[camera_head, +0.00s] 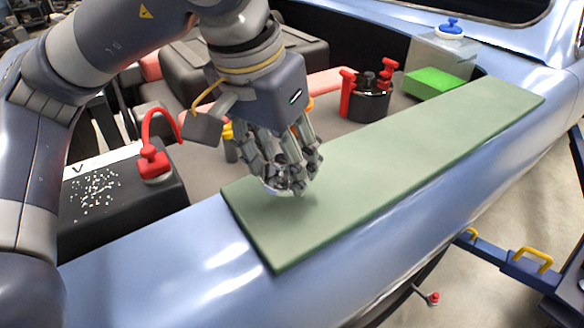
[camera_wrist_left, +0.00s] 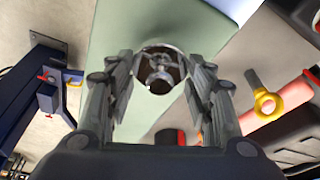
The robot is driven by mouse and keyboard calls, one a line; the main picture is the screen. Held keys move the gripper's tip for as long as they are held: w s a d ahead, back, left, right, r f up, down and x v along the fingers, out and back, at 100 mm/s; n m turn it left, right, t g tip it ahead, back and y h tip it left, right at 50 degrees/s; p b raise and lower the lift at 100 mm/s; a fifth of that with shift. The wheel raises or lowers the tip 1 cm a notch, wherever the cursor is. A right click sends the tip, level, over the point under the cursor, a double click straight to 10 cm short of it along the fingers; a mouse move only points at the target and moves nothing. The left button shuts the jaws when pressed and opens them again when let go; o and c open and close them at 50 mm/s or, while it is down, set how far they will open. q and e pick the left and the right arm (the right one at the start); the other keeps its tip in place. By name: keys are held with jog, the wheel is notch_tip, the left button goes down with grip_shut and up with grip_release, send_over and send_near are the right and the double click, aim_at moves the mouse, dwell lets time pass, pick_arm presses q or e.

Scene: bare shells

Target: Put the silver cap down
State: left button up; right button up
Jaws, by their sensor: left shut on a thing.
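The silver cap (camera_wrist_left: 158,50) is a round, shiny ring-like piece with a dark inside, seen between the fingertips in the left wrist view. My left gripper (camera_head: 290,184) is shut on it, fingers pointing down over the near-left end of the long green mat (camera_head: 400,142). In the head view only a sliver of the silver cap (camera_head: 271,188) shows; the fingers hide the rest. It is at or just above the mat; I cannot tell whether it touches. My right gripper is not in view.
The mat lies along the blue car fender (camera_head: 150,262) and is otherwise bare. Behind it in the engine bay are a black battery with a red clamp (camera_head: 153,164), a dark round reservoir with red fittings (camera_head: 368,100) and a bright green block (camera_head: 434,82). A blue-capped tank (camera_head: 450,30) stands farther back.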

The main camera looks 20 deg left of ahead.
pick_arm(q)
jog(key=shift+w+d, duration=0.15)
jog(key=shift+d, duration=0.15)
jog(key=p+x, duration=0.2)
jog(key=x, duration=0.1)
jog(key=shift+d, duration=0.2)
jog(key=shift+f, duration=0.6)
jog(key=o, duration=1)
jog(key=shift+c, duration=0.2)
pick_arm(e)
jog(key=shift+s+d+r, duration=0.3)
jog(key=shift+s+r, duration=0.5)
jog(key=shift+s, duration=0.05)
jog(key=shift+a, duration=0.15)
